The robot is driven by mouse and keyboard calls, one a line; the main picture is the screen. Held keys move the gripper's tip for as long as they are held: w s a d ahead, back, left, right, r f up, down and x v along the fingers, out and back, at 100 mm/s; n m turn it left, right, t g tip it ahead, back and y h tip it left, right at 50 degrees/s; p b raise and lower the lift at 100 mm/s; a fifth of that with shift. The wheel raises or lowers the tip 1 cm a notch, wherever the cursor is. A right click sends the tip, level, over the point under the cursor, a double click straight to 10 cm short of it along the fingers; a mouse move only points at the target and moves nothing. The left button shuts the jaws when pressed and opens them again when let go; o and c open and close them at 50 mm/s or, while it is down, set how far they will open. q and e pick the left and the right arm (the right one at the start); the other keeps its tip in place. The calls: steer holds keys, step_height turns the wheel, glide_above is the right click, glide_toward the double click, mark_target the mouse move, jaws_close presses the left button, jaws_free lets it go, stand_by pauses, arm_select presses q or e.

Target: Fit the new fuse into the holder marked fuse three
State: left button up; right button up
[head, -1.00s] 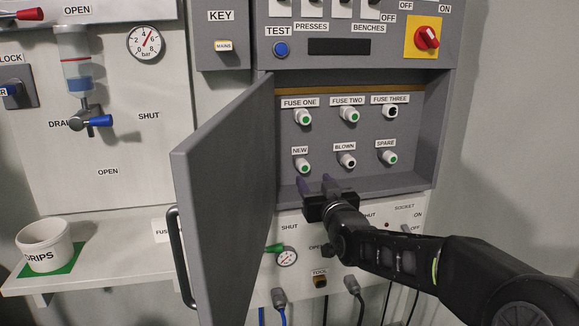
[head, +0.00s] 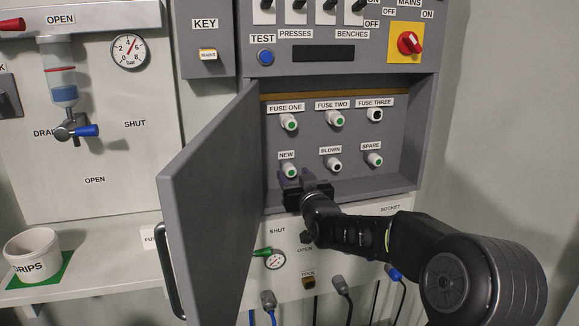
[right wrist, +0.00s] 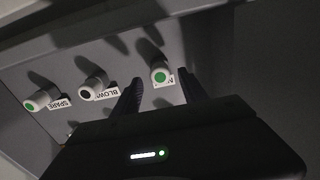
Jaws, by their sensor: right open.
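The new fuse (head: 290,170), a white cylinder with a green end, sits at the label NEW in the lower row of the open grey cabinet. The fuse three holder (head: 375,115) is at the upper right of the cabinet and shows a dark centre. My right gripper (head: 290,184) is open just below the new fuse. In the right wrist view the new fuse (right wrist: 160,76) appears between the two spread fingertips; I cannot tell whether they touch it. My left gripper is not in view.
The open cabinet door (head: 212,195) stands left of my right gripper. The blown fuse (head: 333,165) and spare fuse (head: 375,160) sit to its right. The fuse one (head: 288,122) and fuse two (head: 335,118) holders are above. A cabinet ledge (head: 375,190) runs below the lower row.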

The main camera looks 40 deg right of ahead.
steer(key=shift+x, duration=1.3)
steer(key=shift+f+b, duration=0.1)
steer(key=shift+b, duration=0.65)
stand_by(0.4)
jaws_close()
stand_by(0.3)
stand_by(1.0)
steer(key=shift+s+a, duration=0.1)
steer(key=shift+s, duration=0.05)
steer(key=shift+b+v, duration=1.45)
steer(key=shift+v, duration=1.4)
